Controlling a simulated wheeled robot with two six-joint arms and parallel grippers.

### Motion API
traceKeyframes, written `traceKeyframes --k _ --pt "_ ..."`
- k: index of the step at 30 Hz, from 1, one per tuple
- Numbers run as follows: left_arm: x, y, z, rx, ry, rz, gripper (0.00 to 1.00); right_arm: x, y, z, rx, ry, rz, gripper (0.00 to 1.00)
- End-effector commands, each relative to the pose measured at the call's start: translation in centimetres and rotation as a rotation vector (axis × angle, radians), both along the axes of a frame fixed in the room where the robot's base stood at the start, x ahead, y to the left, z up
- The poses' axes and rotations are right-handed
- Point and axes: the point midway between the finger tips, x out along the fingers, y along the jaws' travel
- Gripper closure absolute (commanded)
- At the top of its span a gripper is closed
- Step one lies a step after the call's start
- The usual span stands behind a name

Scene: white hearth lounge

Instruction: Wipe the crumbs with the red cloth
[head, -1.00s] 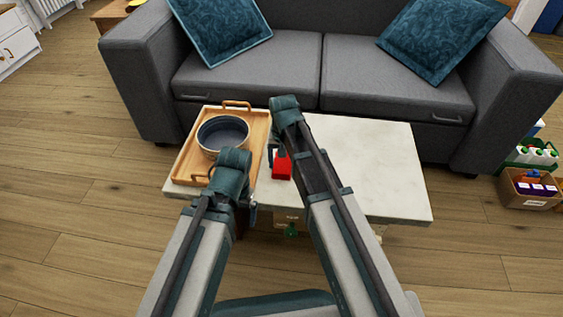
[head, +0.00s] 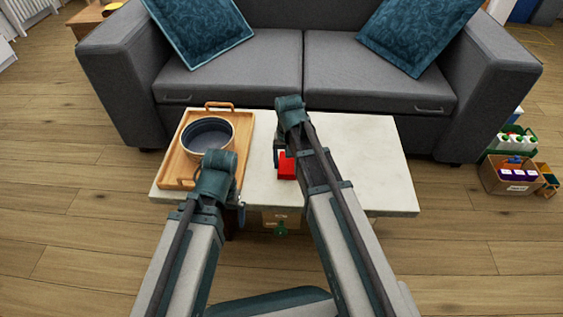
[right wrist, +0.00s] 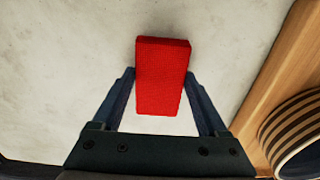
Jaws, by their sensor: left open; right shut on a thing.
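The red cloth (head: 287,166) is a folded block over the pale table top (head: 370,165), just right of the wooden tray. My right gripper (head: 280,155) is shut on it. In the right wrist view, the red cloth (right wrist: 162,75) sits between the two fingers of my right gripper (right wrist: 160,92). I cannot tell whether the cloth touches the table. My left gripper (head: 241,206) is open and seems empty at the table's front edge, partly hidden behind its own arm. I see no clear crumbs in either view.
The wooden tray (head: 178,168) with a round blue-lined basket (head: 207,135) takes up the table's left end. The table's right half looks bare. A grey sofa (head: 350,72) stands close behind. A cardboard box (head: 509,179) is on the floor at right.

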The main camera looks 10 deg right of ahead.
Motion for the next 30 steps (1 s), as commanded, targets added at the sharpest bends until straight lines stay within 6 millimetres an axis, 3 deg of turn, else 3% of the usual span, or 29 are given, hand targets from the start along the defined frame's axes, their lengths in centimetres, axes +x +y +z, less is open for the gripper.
traceKeyframes --k 11,23,30 --pt "0.0 0.0 0.0 0.0 0.0 0.0 0.0 -0.3 -1.0 0.0 -0.003 0.001 -0.002 0.76" --pt "0.0 0.0 0.2 0.0 0.0 0.0 0.0 -1.1 -3.8 0.2 -0.002 0.001 -0.002 0.76" --pt "0.0 0.0 0.2 0.0 0.0 0.0 0.0 -1.1 -3.9 0.2 -0.001 0.0 -0.001 0.76"
